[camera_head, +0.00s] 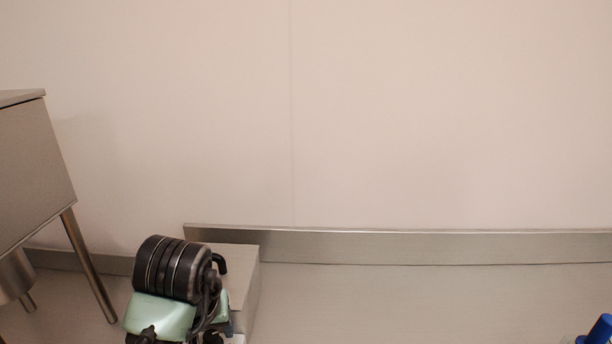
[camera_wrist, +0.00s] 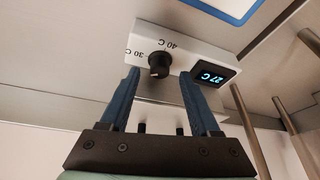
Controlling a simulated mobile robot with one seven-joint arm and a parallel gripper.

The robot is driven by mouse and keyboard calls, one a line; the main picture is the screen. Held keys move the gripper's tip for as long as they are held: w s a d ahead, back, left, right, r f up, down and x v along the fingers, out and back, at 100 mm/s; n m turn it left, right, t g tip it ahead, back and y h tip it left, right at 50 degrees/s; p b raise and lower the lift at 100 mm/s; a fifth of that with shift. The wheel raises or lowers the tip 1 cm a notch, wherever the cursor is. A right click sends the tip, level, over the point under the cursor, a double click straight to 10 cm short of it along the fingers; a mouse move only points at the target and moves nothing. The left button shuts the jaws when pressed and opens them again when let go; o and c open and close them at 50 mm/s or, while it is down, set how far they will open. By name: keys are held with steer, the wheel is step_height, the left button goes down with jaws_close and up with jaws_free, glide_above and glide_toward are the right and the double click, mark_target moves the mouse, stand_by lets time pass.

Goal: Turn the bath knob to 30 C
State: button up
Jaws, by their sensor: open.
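The bath knob (camera_wrist: 159,65) is a small black round knob on a white panel (camera_wrist: 150,37), seen upside down in the wrist view. Printed marks "30 C" and "40 C" stand beside it. Where its pointer aims is too small to tell. A dark display (camera_wrist: 208,76) on the panel reads 27 C in blue. My gripper (camera_wrist: 160,77) is open, with one blue finger on either side of the knob in the picture. Whether the fingers touch it I cannot tell. The head view shows my arm, but not the gripper or knob.
In the head view a metal box (camera_head: 244,275) stands behind my arm, by a low metal backsplash (camera_head: 400,246). A blue object (camera_head: 601,329) sits at the lower right corner. The counter between is clear.

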steer(key=p+v, duration=0.6)
steer(key=v, duration=0.5)
steer(key=w+d+r+m+t+h, duration=0.1)
steer(key=w+d+r+t, duration=0.1)
steer(key=r, duration=0.5)
steer(key=w+d+r+m+t+h, duration=0.1)
steer(key=w+d+r+t, duration=0.2)
steer(key=d+r+t, duration=0.2)
steer(key=w+d+r+m+t+h, duration=0.1)
steer(key=w+d+r+t, duration=0.2)
steer(key=d+r, duration=0.3)
steer(key=shift+d+r+t+h, duration=0.3)
steer(key=shift+d+r+t, duration=0.15)
steer(key=shift+r, duration=0.95)
